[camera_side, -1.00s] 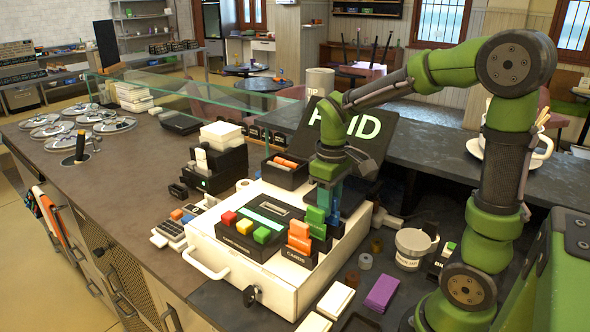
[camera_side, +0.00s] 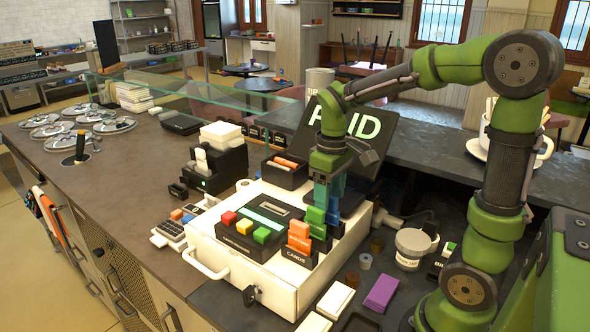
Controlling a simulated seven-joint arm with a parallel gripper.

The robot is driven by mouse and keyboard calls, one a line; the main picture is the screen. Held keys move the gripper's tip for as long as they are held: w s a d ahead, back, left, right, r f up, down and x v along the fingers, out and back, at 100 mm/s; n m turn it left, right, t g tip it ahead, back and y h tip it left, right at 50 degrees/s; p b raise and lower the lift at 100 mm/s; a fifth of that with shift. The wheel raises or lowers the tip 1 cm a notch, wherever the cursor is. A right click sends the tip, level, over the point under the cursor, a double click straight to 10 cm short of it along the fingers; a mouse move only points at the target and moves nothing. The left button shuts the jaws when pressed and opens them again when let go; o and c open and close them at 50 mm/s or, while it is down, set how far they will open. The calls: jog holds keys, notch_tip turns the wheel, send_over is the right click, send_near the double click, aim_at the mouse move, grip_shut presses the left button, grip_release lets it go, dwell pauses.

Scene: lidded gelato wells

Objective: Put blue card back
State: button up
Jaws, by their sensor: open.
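The black card rack marked CARDS (camera_side: 298,257) sits on the right part of a white box. Orange cards (camera_side: 299,238) stand at its front and green cards (camera_side: 316,222) behind them, in rising steps. A blue card (camera_side: 333,213) shows at the back of the rack, behind the green ones, partly hidden by my gripper and the green cards. My gripper (camera_side: 328,198) points down directly over the back of the rack, with its teal fingers open around or just above the blue card. I cannot tell whether they touch it or how deep the card sits.
The white box (camera_side: 259,288) also carries a block with red, yellow and green buttons (camera_side: 243,235). A dark sign (camera_side: 352,135) stands behind my gripper. A white tub (camera_side: 411,248) and purple cards (camera_side: 381,293) lie to the right. The counter's left side has free room.

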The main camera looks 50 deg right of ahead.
jog(key=shift+r, duration=2.6)
jog(key=shift+w+f+m, duration=0.15)
jog(key=shift+w+m, duration=0.05)
jog(key=shift+m, duration=0.1)
jog(key=s+a+r+m+t+y, duration=0.1)
jog(key=s+a+m+t+y, duration=0.1)
jog(key=s+a+t, duration=0.5)
jog(key=a+m, duration=0.1)
jog(key=a, duration=0.2)
jog(key=shift+a+r, duration=0.2)
jog(key=shift+a, duration=0.2)
jog(key=shift+s, duration=0.1)
